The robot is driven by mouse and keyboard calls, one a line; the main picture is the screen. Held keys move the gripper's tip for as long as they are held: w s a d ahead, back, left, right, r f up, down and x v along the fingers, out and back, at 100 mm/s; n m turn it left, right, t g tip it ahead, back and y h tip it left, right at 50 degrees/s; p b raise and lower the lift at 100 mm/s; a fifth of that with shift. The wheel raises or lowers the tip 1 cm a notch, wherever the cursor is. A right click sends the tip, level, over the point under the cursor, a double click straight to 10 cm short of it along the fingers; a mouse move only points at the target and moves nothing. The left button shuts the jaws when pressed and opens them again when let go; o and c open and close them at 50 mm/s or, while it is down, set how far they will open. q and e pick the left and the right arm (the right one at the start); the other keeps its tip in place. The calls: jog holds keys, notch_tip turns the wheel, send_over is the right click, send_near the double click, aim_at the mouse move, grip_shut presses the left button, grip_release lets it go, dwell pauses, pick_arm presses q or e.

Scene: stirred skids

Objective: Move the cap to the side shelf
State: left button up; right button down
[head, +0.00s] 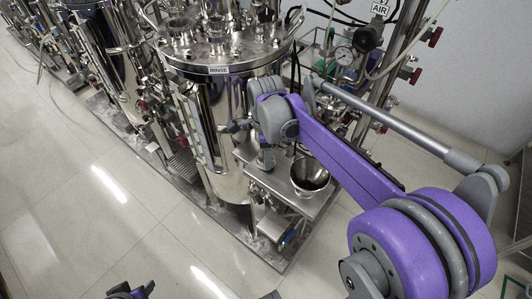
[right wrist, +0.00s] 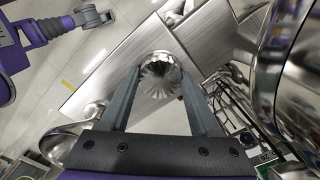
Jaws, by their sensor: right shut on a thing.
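The cap (right wrist: 160,72) is a round, shiny, fluted metal piece. It sits between the two fingers of my right gripper (right wrist: 160,88), which is shut on it. The side shelf (head: 270,184) is a flat brushed-metal plate beside the tank. In the right wrist view the shelf (right wrist: 105,78) lies beyond the cap; I cannot tell whether the cap touches it. In the head view my right wrist hangs over the shelf and hides most of the fingers and the cap. My left gripper (head: 132,291) shows only partly at the bottom edge, away from the shelf; its jaw state is unclear.
The large steel tank labelled RINSE (head: 222,110) rises just left of the shelf. Pipes, red valves and a pressure gauge (head: 344,56) stand behind. The tiled floor (head: 105,215) at left is clear.

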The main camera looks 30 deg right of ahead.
jog(key=shift+f+b, duration=0.3)
jog(key=shift+f, duration=0.25)
jog(key=shift+c, duration=0.2)
grip_release()
jog(key=shift+r, duration=0.1)
notch_tip(320, 180, up, 7)
jog(key=p, duration=0.4)
jog(key=shift+p, duration=0.35)
